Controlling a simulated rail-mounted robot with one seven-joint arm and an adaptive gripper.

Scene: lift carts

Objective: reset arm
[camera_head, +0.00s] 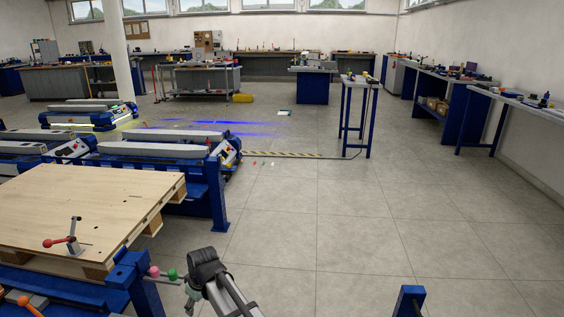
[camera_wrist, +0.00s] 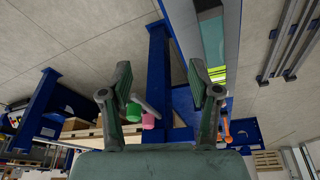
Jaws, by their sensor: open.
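My gripper (camera_wrist: 162,95) is open in the wrist view, with its two dark grey-green fingers wide apart. I see nothing held between them. A blue post (camera_wrist: 159,70) shows behind the gap, and a green knob (camera_wrist: 134,112) and a pink knob (camera_wrist: 149,121) show close to the left finger; I cannot tell how near they are. In the head view, part of my arm (camera_head: 215,280) reaches in at the bottom centre. The pink knob (camera_head: 154,271) and green knob (camera_head: 172,274) are just left of it. My fingertips are not clear there.
A wooden pallet (camera_head: 90,200) lies on a blue lift cart at left, with a red-knobbed lever (camera_head: 68,240) over its near edge. A blue post (camera_head: 217,195) stands at its far right corner. More lift carts (camera_head: 150,150) stand behind. The floor (camera_head: 370,230) at right is largely clear.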

